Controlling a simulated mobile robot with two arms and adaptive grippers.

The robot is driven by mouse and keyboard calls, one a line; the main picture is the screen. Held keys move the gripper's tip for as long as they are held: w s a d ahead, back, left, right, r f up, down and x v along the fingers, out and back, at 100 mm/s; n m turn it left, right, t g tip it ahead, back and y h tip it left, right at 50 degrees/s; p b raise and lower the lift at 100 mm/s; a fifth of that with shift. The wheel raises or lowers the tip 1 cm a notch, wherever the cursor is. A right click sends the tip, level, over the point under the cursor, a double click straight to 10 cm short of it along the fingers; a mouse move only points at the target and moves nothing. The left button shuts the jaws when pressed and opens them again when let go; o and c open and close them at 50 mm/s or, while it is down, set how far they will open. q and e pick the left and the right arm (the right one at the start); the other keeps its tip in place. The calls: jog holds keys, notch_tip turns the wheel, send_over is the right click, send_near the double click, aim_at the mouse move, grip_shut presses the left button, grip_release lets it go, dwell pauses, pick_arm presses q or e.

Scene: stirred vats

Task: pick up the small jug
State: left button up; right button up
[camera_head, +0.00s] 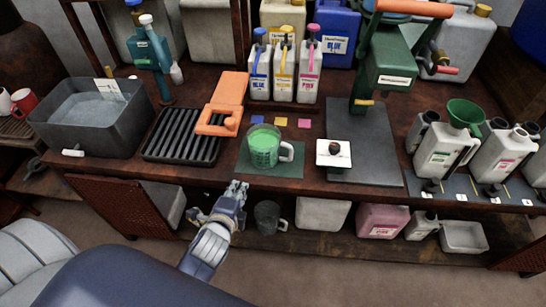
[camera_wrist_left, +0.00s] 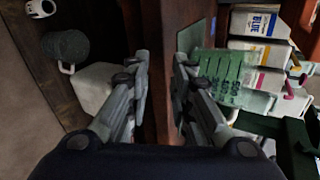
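A clear jug with green liquid (camera_head: 264,147) stands upright on a dark green mat (camera_head: 291,172) near the bench's front edge, its handle to the right. It also shows in the left wrist view (camera_wrist_left: 222,72), right of the fingers. A smaller-looking grey see-through jug (camera_head: 267,216) stands on the shelf below, handle to the right. A dark round shape at upper left in the wrist view (camera_wrist_left: 66,45) seems to be it. I cannot tell which jug is meant. My left gripper (camera_head: 238,188) is open and empty before the bench edge, between the jugs' heights. My right gripper is not in view.
A black grate (camera_head: 183,137) and orange clamp (camera_head: 222,108) lie left of the green jug. A white scale-like block (camera_head: 333,154) is right of it. A white tub (camera_head: 322,214) stands right of the shelf jug. Colour bottles (camera_head: 283,70) stand behind.

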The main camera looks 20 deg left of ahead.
pick_arm(q)
notch_tip(320, 180, up, 3)
jog(key=w+m+t, duration=0.2)
jog(key=m, duration=0.2)
jog(key=m+t+h, duration=0.4)
jog(key=m+h, duration=0.2)
jog(key=m, duration=1.1)
send_near(290, 155)
jog(key=w, duration=0.3)
jog(key=w+d+p, duration=0.1)
jog(key=w, duration=0.3)
jog(key=w+d, duration=0.1)
jog(key=w, duration=0.2)
jog(key=shift+w+f, duration=0.15)
jog(key=shift+w, duration=0.1)
grip_shut()
